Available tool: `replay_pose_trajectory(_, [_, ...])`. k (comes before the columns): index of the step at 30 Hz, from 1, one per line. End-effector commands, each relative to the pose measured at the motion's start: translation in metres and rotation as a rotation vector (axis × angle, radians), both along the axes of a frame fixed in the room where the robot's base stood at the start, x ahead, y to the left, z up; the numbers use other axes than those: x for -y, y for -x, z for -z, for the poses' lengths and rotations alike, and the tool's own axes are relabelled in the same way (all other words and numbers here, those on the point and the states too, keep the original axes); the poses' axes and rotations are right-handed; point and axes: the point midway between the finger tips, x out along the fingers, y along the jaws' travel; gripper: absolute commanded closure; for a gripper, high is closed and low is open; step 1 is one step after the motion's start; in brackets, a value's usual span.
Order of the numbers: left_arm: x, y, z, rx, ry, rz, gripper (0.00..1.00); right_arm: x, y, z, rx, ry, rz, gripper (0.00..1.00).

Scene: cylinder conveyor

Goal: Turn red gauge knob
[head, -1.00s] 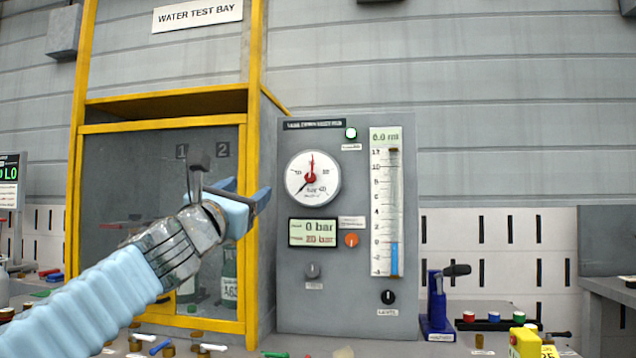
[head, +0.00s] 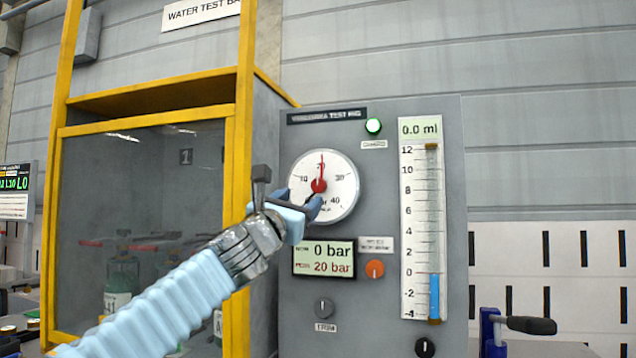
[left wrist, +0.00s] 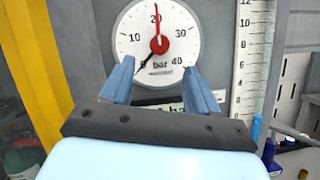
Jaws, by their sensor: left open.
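The round white gauge (head: 324,188) is on the grey test rig panel and has a red knob (head: 319,186) at its centre. The red pointer stands at about 20 and the black one near 0. In the left wrist view the red knob (left wrist: 159,45) shows ahead, between and beyond the fingertips. My left gripper (head: 310,205) is open and empty in front of the gauge's lower left edge in the head view. Its two blue fingers (left wrist: 160,78) stand apart in the left wrist view, not touching the knob. My right gripper is not in view.
A display (head: 323,259) reading 0 bar and 20 bar, an orange knob (head: 375,269) and a grey knob (head: 324,308) sit below the gauge. A tall scale (head: 421,220) is at the right. A yellow-framed cabinet (head: 243,150) stands close on the left.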

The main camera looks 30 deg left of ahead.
Motion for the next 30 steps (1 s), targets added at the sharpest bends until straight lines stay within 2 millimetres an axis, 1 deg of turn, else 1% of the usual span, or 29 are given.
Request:
replay_pose_trajectory(1, [-0.002, -0.013, -0.009, -0.001, 0.002, 0.003, 0.40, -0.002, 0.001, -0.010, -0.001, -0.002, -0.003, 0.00])
replay_pose_trajectory(6, [-0.006, -0.049, -0.025, 0.000, 0.002, 0.003, 0.40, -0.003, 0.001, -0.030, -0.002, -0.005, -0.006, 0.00])
replay_pose_trajectory(9, [-0.008, -0.065, -0.030, -0.001, 0.003, 0.002, 0.40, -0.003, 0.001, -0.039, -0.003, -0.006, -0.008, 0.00])
replay_pose_trajectory(12, [-0.009, -0.077, -0.035, 0.000, 0.002, 0.003, 0.40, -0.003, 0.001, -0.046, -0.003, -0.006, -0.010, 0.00])
replay_pose_trajectory(18, [-0.011, -0.087, -0.036, 0.000, 0.001, 0.000, 0.40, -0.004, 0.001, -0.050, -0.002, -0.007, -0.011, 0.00])
replay_pose_trajectory(25, [-0.011, -0.087, -0.035, 0.000, 0.000, 0.000, 0.40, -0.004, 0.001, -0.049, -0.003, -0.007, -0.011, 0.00])
replay_pose_trajectory(30, [-0.011, -0.087, -0.035, 0.000, 0.000, 0.000, 0.66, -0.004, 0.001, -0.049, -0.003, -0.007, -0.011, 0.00])
